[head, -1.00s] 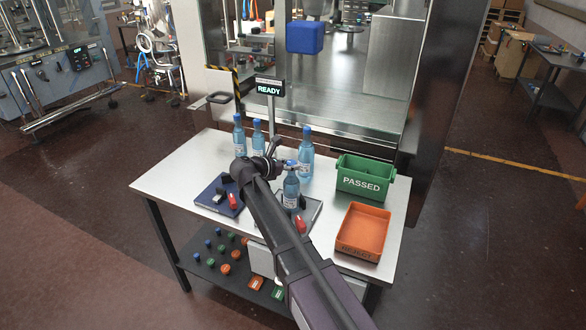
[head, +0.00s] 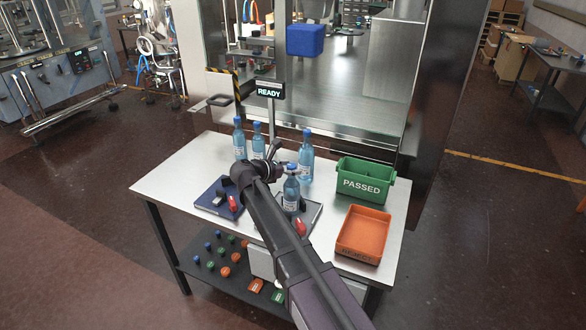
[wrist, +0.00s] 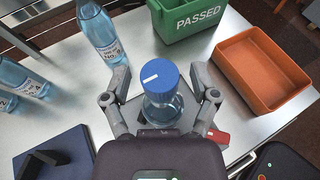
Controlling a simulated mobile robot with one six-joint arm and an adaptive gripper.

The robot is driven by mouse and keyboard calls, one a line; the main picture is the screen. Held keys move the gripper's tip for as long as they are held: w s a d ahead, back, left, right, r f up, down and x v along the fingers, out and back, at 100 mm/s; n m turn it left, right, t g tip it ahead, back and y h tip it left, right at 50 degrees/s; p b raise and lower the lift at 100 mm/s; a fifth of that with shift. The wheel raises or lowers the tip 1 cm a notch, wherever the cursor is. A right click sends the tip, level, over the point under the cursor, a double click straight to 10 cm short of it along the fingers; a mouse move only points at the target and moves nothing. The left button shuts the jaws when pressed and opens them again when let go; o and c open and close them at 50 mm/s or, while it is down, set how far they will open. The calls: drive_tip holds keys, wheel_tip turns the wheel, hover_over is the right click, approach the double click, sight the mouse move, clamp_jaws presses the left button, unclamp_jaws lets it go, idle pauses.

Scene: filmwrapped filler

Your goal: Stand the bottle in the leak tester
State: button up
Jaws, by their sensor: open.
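A clear blue bottle with a blue cap (head: 291,188) stands upright at the grey fixture (head: 313,213) with a red lever, on the front of the table. I cannot tell how well it is seated. In the wrist view the bottle's blue cap (wrist: 162,77) lies between the fingers of my gripper (wrist: 162,84), which is open with gaps on both sides. In the head view my gripper (head: 278,160) is beside the bottle's top, partly hidden by my arm. A sign reading READY (head: 270,90) stands on a post behind.
Several similar bottles (head: 306,157) stand at the back of the table. A dark blue fixture (head: 212,198) with a red lever is on the left. A green PASSED bin (head: 372,167) and an orange bin (head: 343,249) are on the right. Caps lie on the lower shelf.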

drive_tip(key=shift+r, duration=0.1)
drive_tip(key=shift+s+a+r, duration=0.1)
drive_tip(key=p+v, duration=0.4)
drive_tip(key=v, duration=0.7)
drive_tip(key=shift+s+a, duration=0.25)
idle(0.4)
